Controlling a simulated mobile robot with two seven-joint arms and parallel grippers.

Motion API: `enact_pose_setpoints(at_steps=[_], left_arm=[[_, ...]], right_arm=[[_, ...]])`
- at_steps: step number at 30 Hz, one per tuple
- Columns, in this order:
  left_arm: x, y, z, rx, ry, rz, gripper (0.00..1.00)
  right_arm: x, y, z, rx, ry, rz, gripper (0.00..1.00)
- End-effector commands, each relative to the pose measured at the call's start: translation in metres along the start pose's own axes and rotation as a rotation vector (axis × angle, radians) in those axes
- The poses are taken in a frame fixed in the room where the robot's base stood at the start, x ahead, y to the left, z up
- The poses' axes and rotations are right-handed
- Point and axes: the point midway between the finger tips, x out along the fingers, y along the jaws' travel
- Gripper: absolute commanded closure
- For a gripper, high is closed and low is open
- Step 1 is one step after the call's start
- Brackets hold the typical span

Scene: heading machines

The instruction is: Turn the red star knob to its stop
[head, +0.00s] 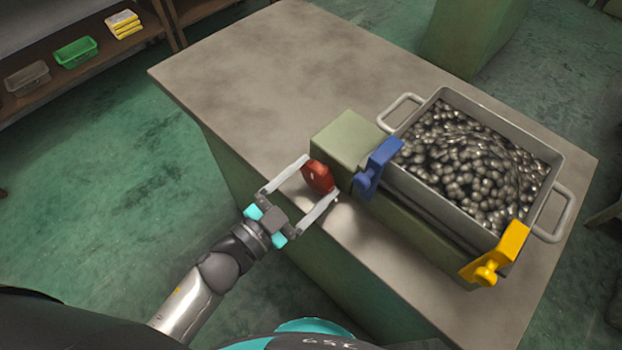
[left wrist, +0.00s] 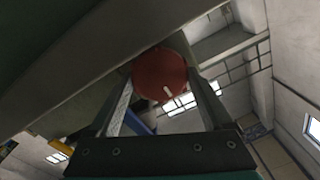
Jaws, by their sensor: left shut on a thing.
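The red star knob (head: 318,177) sits on the front of a green block (head: 349,139) on the table. In the left wrist view the knob (left wrist: 160,76) shows a white mark on its face, pointing toward the lower right. My left gripper (head: 321,177) has one finger on each side of the knob and is shut on it; the fingers (left wrist: 163,88) also flank it in the left wrist view. The right gripper does not show in either view.
A metal bin (head: 451,202) full of dark balls stands right of the knob. A blue clamp (head: 376,168) is close beside my right-hand finger, and a yellow clamp (head: 495,254) is farther right. The table's left part (head: 240,80) is bare.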

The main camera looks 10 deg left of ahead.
Motion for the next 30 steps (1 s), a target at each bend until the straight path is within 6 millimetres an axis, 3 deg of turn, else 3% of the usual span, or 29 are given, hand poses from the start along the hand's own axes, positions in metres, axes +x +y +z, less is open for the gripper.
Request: enact_pose_setpoints(at_steps=[5,6,9,23,30], left_arm=[[0.000,0.000,0.001,-0.001,-0.002,0.000,0.72],[0.000,0.000,0.001,-0.002,-0.002,0.000,0.12],[0.000,0.000,0.001,-0.002,-0.002,0.000,0.01],[-0.002,0.000,0.000,-0.003,-0.001,0.000,0.00],[-0.027,0.001,0.001,-0.004,-0.004,0.001,0.00]], right_arm=[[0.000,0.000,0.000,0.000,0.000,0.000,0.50],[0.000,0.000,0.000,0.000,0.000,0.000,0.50],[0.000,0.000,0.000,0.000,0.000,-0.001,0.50],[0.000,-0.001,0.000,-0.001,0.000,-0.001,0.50],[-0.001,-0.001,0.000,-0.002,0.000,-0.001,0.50]])
